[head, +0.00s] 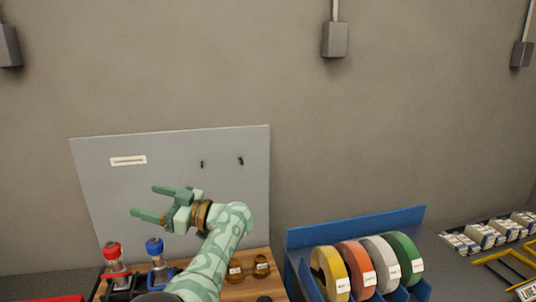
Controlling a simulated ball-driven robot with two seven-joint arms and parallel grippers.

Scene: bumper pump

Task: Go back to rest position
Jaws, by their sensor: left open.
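My left gripper (147,201) is raised in front of the grey panel (105,180) and points left. Its two green fingers are apart, with nothing between them. My left arm rises from the bottom of the head view and hides part of the wooden board below. My right gripper is not in view.
A red-capped bottle (113,260) and a blue-capped bottle (156,259) stand below my left gripper. A blue rack (300,240) holds several tape rolls at the right.

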